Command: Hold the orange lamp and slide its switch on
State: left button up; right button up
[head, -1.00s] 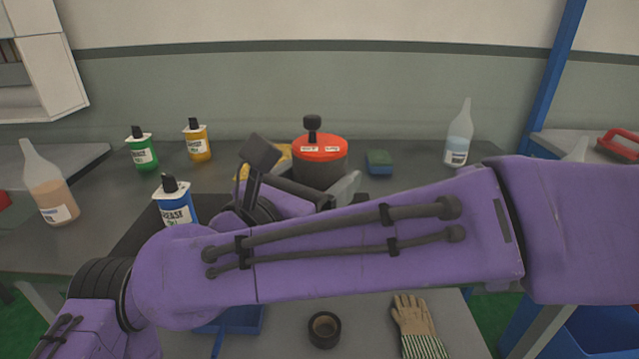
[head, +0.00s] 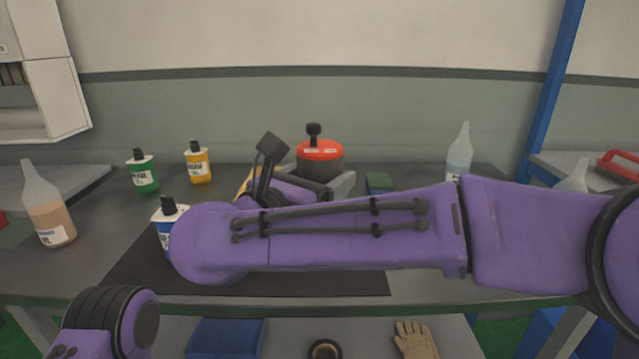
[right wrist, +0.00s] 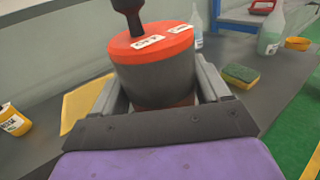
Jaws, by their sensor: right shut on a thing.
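The orange lamp (head: 321,151) is a dark drum with an orange-red top, behind my forearm on the bench in the head view. It fills the middle of the right wrist view (right wrist: 155,48). A black knob-like switch (right wrist: 128,12) stands on its top, on the side of the left of two white labels, which seems to read OFF. My right gripper (right wrist: 160,85) is shut on the lamp's dark body, one finger on each side. In the head view its finger (head: 342,186) shows beside the lamp. The lamp's underside is hidden. My left gripper is out of view.
A green-and-yellow sponge (right wrist: 242,76) lies right of the lamp. A yellow thing (right wrist: 86,102) lies left of it. Green (head: 143,173), yellow (head: 198,164) and blue (head: 165,238) bottles stand to the left, a clear bottle (head: 459,155) to the right. Bench is clear around the sponge.

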jog(key=shift+w, duration=2.7)
jog(key=shift+f+b, duration=5.35)
jog(key=shift+f, duration=1.05)
jog(key=shift+r, duration=0.1)
